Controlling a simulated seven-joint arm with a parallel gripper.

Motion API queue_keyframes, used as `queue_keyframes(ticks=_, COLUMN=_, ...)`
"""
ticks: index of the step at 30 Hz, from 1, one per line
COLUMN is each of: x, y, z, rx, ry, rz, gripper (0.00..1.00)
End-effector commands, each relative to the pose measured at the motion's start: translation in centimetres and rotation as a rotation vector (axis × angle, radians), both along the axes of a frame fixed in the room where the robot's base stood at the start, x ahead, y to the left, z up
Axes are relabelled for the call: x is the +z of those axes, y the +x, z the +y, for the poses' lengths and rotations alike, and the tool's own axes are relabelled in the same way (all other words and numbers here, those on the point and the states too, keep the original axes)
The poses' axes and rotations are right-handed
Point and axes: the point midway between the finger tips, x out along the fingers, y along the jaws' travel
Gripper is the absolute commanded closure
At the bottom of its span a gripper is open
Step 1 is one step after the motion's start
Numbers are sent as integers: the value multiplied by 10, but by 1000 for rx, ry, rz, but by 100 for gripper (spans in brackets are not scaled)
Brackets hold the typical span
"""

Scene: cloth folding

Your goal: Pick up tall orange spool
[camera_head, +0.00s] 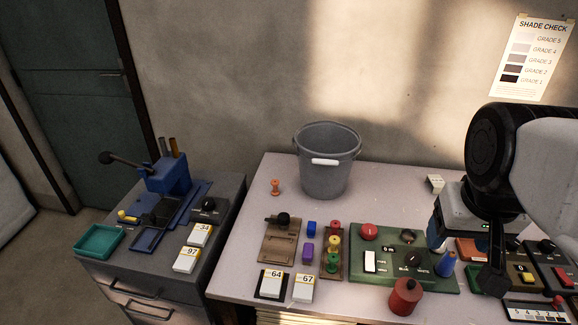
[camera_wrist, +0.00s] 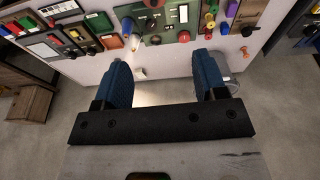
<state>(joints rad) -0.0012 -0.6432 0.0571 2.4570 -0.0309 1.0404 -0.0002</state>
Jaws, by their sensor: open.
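The orange spool (camera_head: 275,187) stands upright on the far left part of the pale table in the head view, just left of the grey bucket. It is small there, with a narrow waist. In the wrist view a small orange shape (camera_wrist: 244,51) near the table edge, right of the fingers, appears to be the same spool. My gripper (camera_wrist: 163,70) is open and empty, with its two blue fingers apart above the table edge. In the head view it is at the right side, well away from the spool and partly hidden by my arm.
The grey bucket (camera_head: 326,165) stands close to the spool's right. A brown lever panel (camera_head: 279,240), colored spools (camera_head: 334,241) and a green control panel (camera_head: 385,262) lie in front. A red canister (camera_head: 405,297) stands at the front. A dark side cabinet (camera_head: 222,240) is left.

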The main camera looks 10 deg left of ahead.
Motion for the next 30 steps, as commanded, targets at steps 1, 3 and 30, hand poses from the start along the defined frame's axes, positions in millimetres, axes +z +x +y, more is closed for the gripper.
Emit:
queue_keyframes(ticks=1, x=1, y=5, z=0, rx=22, ry=-14, rz=4, gripper=35)
queue_keyframes(ticks=3, x=3, y=13, z=0, rx=56, ry=-40, rz=7, gripper=35)
queue_keyframes(ticks=30, x=41, y=237, z=71, rx=992, ry=-713, rz=123, gripper=35)
